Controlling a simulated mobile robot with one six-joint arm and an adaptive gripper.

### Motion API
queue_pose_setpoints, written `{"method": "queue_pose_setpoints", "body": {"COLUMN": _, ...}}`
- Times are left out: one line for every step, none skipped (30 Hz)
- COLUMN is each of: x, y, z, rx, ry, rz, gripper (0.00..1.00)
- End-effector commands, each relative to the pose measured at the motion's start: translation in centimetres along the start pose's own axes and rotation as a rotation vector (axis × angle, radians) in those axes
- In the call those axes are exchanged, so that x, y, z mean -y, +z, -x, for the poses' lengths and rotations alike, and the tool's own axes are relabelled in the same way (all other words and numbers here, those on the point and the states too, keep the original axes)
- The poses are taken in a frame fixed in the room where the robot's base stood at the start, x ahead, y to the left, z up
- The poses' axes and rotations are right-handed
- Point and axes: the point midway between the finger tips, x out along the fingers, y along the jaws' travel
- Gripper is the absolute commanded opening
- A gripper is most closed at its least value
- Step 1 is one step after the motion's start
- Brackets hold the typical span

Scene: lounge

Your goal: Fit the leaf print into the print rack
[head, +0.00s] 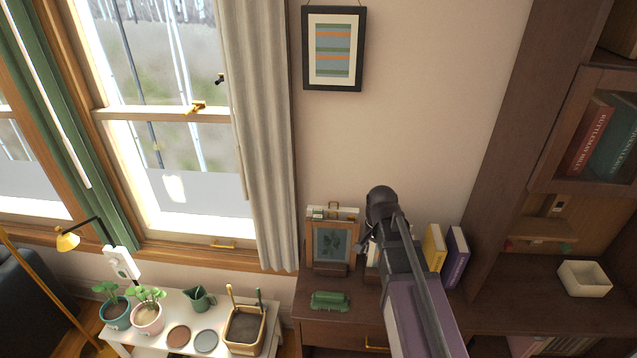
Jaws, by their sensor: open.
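The leaf print (331,242), a dark leaf on blue-grey in a wooden frame, stands upright against the wall on the brown desk. Its lower edge is at a small brown wooden block (327,268), perhaps part of the print rack; I cannot tell whether it sits in a slot. A pale strip with small green and gold details shows just above the frame. My gripper (366,242) shows only as a small dark part right of the print, apparently open; my arm hides the rest. Whether it touches the frame cannot be told.
A green object (329,301) lies on the desk in front of the print. A yellow book (434,247) and a purple book (456,257) stand right of my arm. A low white table (130,334) holds potted plants at left.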

Motion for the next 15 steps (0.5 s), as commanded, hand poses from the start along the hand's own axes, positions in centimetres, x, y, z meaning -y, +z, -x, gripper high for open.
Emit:
{"method": "queue_pose_setpoints", "body": {"x": 1.8, "y": -0.9, "z": 1.1, "rx": 0.0, "ry": 0.0, "rz": -0.053, "gripper": 0.51}}
{"method": "queue_pose_setpoints", "body": {"x": 2.5, "y": -1.2, "z": 1.4, "rx": 0.0, "ry": 0.0, "rz": -0.089, "gripper": 0.51}}
{"method": "queue_pose_setpoints", "body": {"x": 3.5, "y": -1.5, "z": 1.8, "rx": 0.0, "ry": 0.0, "rz": -0.137, "gripper": 0.51}}
{"method": "queue_pose_setpoints", "body": {"x": 4.2, "y": -1.7, "z": 2.0, "rx": 0.0, "ry": 0.0, "rz": -0.173, "gripper": 0.51}}
{"method": "queue_pose_setpoints", "body": {"x": 5.0, "y": -1.9, "z": 2.3, "rx": 0.0, "ry": 0.0, "rz": -0.209, "gripper": 0.51}}
{"method": "queue_pose_setpoints", "body": {"x": 6.0, "y": -2.2, "z": 2.7, "rx": 0.0, "ry": 0.0, "rz": -0.257, "gripper": 0.51}}
{"method": "queue_pose_setpoints", "body": {"x": 6.7, "y": -2.5, "z": 3.0, "rx": 0.0, "ry": 0.0, "rz": -0.293, "gripper": 0.51}}
{"method": "queue_pose_setpoints", "body": {"x": 7.5, "y": -2.6, "z": 3.3, "rx": 0.0, "ry": 0.0, "rz": -0.328, "gripper": 0.51}}
{"method": "queue_pose_setpoints", "body": {"x": 8.5, "y": -2.9, "z": 3.7, "rx": 0.0, "ry": 0.0, "rz": -0.376, "gripper": 0.51}}
{"method": "queue_pose_setpoints", "body": {"x": 9.3, "y": -3.1, "z": 4.0, "rx": 0.0, "ry": 0.0, "rz": -0.413, "gripper": 0.51}}
{"method": "queue_pose_setpoints", "body": {"x": 10.1, "y": -3.3, "z": 4.3, "rx": 0.0, "ry": 0.0, "rz": -0.448, "gripper": 0.51}}
{"method": "queue_pose_setpoints", "body": {"x": 11.1, "y": -3.5, "z": 4.7, "rx": 0.0, "ry": -0.001, "rz": -0.496, "gripper": 0.51}}
{"method": "queue_pose_setpoints", "body": {"x": 11.9, "y": -3.6, "z": 5.0, "rx": 0.0, "ry": -0.001, "rz": -0.531, "gripper": 0.51}}
{"method": "queue_pose_setpoints", "body": {"x": 12.7, "y": -3.8, "z": 5.3, "rx": 0.0, "ry": -0.001, "rz": -0.567, "gripper": 0.51}}
{"method": "queue_pose_setpoints", "body": {"x": 13.8, "y": -4.0, "z": 5.7, "rx": 0.0, "ry": -0.001, "rz": -0.615, "gripper": 0.51}}
